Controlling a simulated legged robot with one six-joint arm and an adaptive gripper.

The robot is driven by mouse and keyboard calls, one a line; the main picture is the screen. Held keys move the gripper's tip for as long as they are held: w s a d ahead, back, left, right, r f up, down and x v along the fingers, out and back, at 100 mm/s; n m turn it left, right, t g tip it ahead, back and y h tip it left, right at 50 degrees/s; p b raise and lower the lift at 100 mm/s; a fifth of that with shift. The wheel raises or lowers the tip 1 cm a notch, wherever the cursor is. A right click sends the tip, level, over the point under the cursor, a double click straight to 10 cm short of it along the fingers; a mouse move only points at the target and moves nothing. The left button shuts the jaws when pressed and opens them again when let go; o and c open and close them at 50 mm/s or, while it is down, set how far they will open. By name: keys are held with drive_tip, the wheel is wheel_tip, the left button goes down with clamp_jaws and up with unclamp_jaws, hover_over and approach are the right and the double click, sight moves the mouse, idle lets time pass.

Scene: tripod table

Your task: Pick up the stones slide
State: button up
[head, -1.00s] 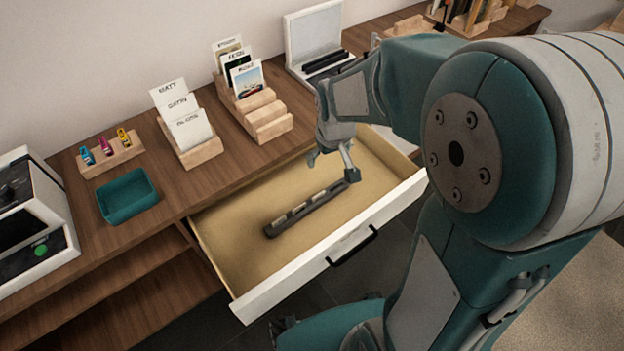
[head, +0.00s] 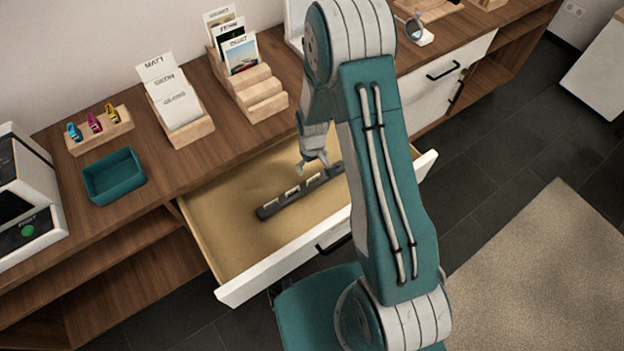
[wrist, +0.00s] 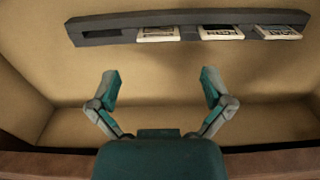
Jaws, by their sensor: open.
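A long dark rack (head: 268,210) lies in the open drawer, and it crosses the top of the wrist view (wrist: 105,38). Three pale-edged slides stand in it in the wrist view: a left one (wrist: 158,34), a middle one (wrist: 221,32) and a right one (wrist: 279,32). Their lettering is too small to read, so I cannot tell which is the stones slide. My gripper (wrist: 160,88) is open and empty, its fingers wide apart. In the head view my gripper (head: 313,164) hangs over the drawer by the rack. My arm hides part of the drawer.
The drawer's white front (head: 255,282) and walls surround the rack; its tan floor (head: 225,215) is otherwise bare. On the wooden top stand a teal tray (head: 114,177), a holder of coloured clips (head: 100,133), card holders (head: 180,115) and a white device (head: 25,205).

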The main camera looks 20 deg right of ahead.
sight(313, 178)
drive_tip(key=f, duration=0.6)
drive_tip(key=shift+s+d, duration=0.15)
drive_tip(key=shift+d, duration=0.05)
drive_tip(key=shift+a+f, duration=0.1)
drive_tip(key=shift+f, duration=0.5)
drive_tip(key=c, duration=0.7)
